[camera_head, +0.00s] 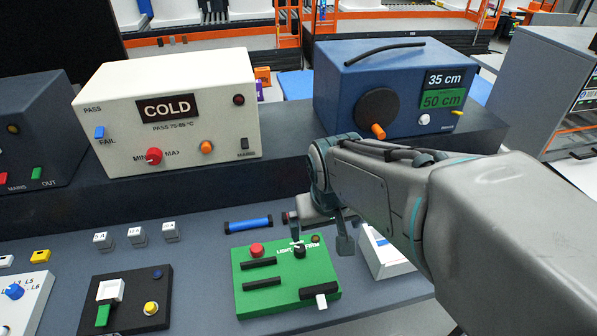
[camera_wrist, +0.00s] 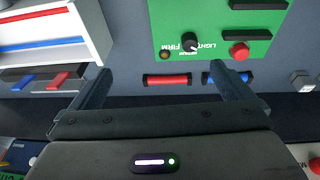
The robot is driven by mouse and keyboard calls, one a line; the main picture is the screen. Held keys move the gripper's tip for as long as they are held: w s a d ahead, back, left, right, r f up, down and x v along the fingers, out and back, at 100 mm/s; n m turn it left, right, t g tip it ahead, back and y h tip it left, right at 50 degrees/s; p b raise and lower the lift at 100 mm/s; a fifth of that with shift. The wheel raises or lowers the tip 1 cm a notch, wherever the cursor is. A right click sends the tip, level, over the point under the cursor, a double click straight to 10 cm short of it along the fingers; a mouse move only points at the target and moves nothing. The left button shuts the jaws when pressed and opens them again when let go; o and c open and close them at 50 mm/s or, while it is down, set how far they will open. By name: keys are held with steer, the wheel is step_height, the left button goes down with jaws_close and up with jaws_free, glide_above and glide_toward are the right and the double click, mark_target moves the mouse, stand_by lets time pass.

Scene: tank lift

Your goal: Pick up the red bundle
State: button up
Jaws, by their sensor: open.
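The red bundle (camera_wrist: 167,80) is a short red cylinder with black ends, lying on the grey bench beside the green panel in the wrist view. In the head view it is mostly hidden behind my gripper (camera_head: 321,232). My gripper (camera_wrist: 160,72) is open and empty, pointing down at the bench. In the wrist view its two fingers stand on either side of the red bundle, with a gap at each end. I cannot tell how far above it the fingertips are.
A blue bundle (camera_head: 248,225) lies close beside the red one, near one finger in the wrist view (camera_wrist: 216,78). The green panel (camera_head: 262,300) with knobs and a white box (camera_head: 388,262) are close by. Large cream (camera_head: 215,80) and blue (camera_head: 345,75) instruments stand behind on a dark ledge.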

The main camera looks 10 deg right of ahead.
steer(key=w+p, duration=0.7)
steer(key=w, duration=0.5)
steer(key=shift+y, duration=0.3)
steer(key=b+x, duration=0.1)
steer(key=x, duration=0.7)
steer(key=shift+w+f, duration=0.2)
steer(key=shift+f, duration=0.15)
steer(key=shift+w+x, duration=0.15)
steer(key=shift+x, duration=1.3)
steer(key=shift+w+x, duration=0.15)
steer(key=shift+x, duration=1.25)
steer(key=shift+d, duration=0.1)
steer(key=shift+r, duration=0.1)
steer(key=c, duration=0.7)
